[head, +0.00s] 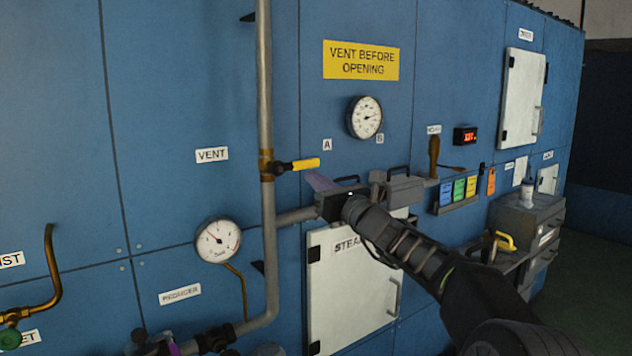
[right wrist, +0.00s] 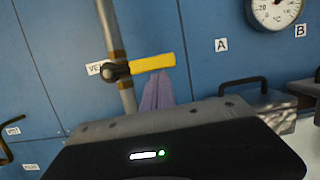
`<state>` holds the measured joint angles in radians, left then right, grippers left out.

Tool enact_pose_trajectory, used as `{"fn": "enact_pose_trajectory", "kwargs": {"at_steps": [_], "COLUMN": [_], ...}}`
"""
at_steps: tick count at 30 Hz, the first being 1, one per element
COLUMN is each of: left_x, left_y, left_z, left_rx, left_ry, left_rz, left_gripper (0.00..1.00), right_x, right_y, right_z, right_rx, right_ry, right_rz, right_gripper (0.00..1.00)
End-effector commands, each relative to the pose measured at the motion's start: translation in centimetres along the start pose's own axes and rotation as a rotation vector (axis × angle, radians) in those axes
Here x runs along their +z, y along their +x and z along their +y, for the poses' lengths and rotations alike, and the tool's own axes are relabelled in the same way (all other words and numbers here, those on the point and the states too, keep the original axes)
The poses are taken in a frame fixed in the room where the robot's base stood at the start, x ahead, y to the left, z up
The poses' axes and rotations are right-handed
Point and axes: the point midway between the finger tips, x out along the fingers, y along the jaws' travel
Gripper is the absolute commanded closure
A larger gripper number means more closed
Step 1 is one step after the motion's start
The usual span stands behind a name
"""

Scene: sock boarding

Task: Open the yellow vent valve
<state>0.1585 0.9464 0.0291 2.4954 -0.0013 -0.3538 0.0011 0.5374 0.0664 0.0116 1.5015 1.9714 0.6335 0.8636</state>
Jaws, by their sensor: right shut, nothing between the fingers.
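The yellow vent valve handle (head: 306,164) points right, roughly level, from a brass fitting on the grey vertical pipe (head: 265,80). A "VENT" label (head: 212,155) is left of it. In the right wrist view the yellow handle (right wrist: 152,63) lies across the pipe, just above the lavender fingertips. My right gripper (head: 319,182) is shut and empty, its fingers just below the handle's free end. Whether they touch the handle is not clear. My left gripper is not in view.
A yellow sign (head: 361,60) reads "VENT BEFORE OPENING". A gauge (head: 364,117) sits right of the valve, another gauge (head: 218,240) lower left. A white steam door (head: 345,300) is below my right arm. A grey box with a handle (head: 400,188) is right of the gripper.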

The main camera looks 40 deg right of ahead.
Motion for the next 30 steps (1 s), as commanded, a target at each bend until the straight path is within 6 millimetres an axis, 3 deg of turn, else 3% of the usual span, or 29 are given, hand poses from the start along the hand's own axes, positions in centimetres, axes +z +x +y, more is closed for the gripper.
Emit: {"fn": "enact_pose_trajectory", "kwargs": {"at_steps": [17, 30], "left_x": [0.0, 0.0], "left_y": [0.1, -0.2], "left_z": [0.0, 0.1], "left_rx": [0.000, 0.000], "left_ry": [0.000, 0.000], "left_rz": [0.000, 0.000], "left_gripper": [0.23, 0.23], "right_x": [0.9, 3.6], "right_y": [0.2, 0.9], "right_z": [-0.3, -0.6], "right_rx": [0.026, 0.105], "right_ry": [-0.101, -0.421], "right_rz": [-0.002, -0.003], "right_gripper": [1.00, 1.00]}}
